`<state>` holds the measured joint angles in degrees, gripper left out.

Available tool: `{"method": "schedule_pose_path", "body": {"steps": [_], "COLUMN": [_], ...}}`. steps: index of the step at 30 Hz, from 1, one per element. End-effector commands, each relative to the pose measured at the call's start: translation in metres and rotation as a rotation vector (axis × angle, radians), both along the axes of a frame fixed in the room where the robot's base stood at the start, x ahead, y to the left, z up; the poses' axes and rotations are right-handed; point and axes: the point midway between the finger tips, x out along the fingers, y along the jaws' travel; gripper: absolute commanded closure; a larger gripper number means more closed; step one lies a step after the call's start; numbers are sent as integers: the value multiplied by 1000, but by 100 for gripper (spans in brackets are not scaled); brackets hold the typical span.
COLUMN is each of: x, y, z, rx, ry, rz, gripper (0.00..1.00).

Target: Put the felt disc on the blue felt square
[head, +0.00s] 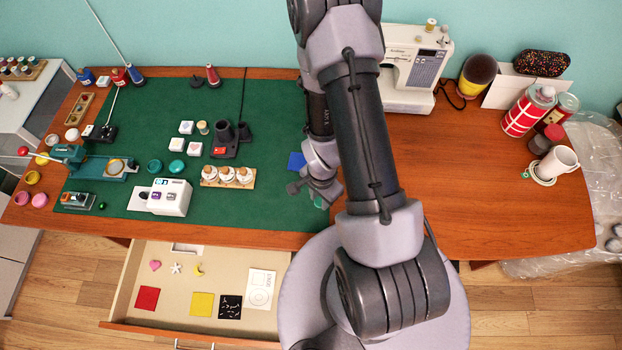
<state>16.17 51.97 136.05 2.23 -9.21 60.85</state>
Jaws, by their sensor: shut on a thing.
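The blue felt square (296,161) lies on the green mat, at the left edge of my arm, which hides part of it. My gripper (318,198) is low near the mat's right front part, just in front of and to the right of the blue square. It is shut on a small green piece (319,203), which looks like the felt disc. Only a sliver of this piece shows, so its full shape and its height above the mat cannot be told.
An open drawer (205,322) at the front holds red, yellow and black squares and small shapes. A wooden rack (228,184) with white-topped pieces stands left of my gripper. A sewing machine (412,68) is behind my arm.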

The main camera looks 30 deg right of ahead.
Motion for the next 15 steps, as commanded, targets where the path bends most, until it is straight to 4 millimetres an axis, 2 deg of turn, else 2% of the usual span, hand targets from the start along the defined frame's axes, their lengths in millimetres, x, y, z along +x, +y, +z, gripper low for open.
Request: {"method": "schedule_pose_path", "body": {"steps": [2,5,8,15], "x": [14,30,59,141], "y": [4,4,-3,-21], "z": [7,4,0,-10], "rx": [0,0,-2,-1], "ry": [-2,-2,-6,-4], "rz": [4,1,1,1], "gripper": [100,100,100,100]}}
